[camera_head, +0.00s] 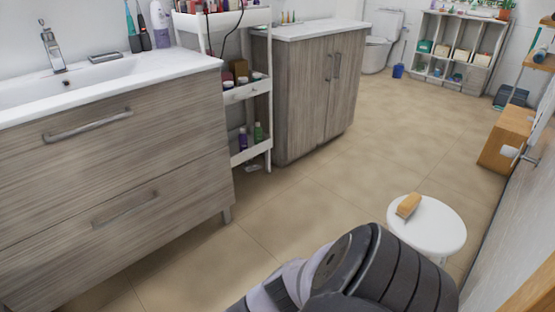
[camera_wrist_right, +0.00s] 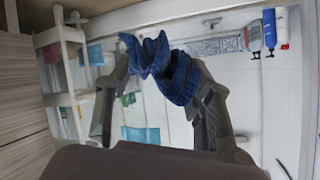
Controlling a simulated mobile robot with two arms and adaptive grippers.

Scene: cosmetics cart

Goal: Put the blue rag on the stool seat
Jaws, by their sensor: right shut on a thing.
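The blue rag (camera_wrist_right: 178,75) is a dark blue, crumpled knit cloth in the right wrist view. My right gripper (camera_wrist_right: 156,66) is shut on it, with the rag bunched between the fingertips and held up off any surface. The stool seat (camera_head: 432,232) is round and white, at the lower right of the head view. A brush with a wooden back (camera_head: 408,205) lies on its left far part. Part of my arm covers the floor just left of the stool. The right gripper does not show in the head view. My left gripper is in neither view.
A wood-front sink cabinet (camera_head: 110,185) stands at left. A white cart (camera_head: 238,95) with bottles and a second cabinet (camera_head: 310,95) stand beyond it. A wooden box unit (camera_head: 507,138) is by the right wall. The tiled floor (camera_head: 350,165) between is clear.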

